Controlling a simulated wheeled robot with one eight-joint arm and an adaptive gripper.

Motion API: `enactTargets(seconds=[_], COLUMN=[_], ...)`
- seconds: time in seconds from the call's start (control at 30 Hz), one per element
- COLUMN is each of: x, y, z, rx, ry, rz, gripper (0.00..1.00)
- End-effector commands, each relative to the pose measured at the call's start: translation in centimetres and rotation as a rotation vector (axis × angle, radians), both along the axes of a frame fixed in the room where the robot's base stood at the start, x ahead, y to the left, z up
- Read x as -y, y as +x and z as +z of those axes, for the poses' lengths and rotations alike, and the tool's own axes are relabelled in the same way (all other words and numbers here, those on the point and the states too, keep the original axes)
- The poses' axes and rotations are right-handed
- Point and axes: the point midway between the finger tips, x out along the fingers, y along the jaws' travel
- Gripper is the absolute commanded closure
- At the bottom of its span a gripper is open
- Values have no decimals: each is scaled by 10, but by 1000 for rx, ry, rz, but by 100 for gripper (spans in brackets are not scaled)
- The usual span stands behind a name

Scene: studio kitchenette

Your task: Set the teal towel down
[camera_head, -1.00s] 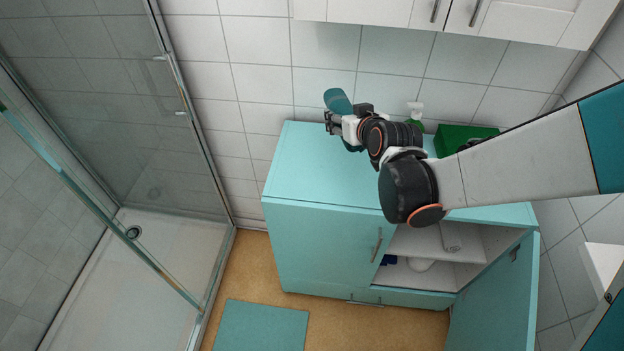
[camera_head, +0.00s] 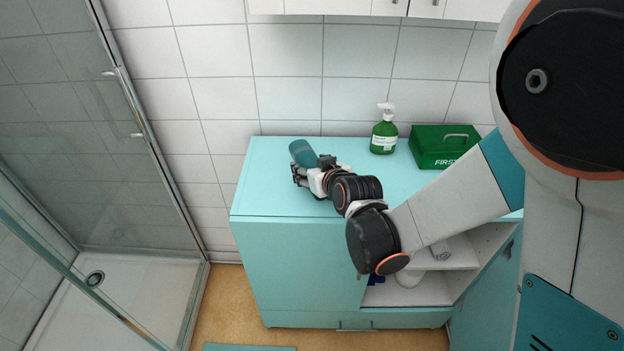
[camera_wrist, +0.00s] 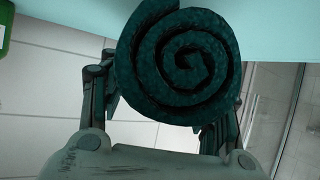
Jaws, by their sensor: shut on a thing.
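The teal towel (camera_head: 303,153) is rolled up and held at the left end of my arm, above the top of the teal cabinet (camera_head: 270,190). In the wrist view the rolled end of the towel (camera_wrist: 180,60) shows as a dark teal spiral between the fingers. My gripper (camera_head: 308,172) is shut on the towel; its fingers also show on both sides of the roll in the wrist view (camera_wrist: 165,105). I cannot tell whether the towel touches the cabinet top.
The left part of the top is clear. The cabinet's right door (camera_head: 483,290) is open. A glass shower (camera_head: 75,130) is at the left.

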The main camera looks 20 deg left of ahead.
Motion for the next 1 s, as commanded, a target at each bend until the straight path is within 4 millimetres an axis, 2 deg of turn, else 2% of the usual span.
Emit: enactTargets(seconds=[0.03,0.13,0.57,0.6,0.67,1.0], x=[0,0,0,0,0,0], y=[1,1,0,0,0,0], z=[-13,-25,-28,-28,-28,-28], rx=[0,0,0,0,0,0], ry=[0,0,0,0,0,0], rz=[0,0,0,0,0,0], gripper=[69,69,69,36,23,23])
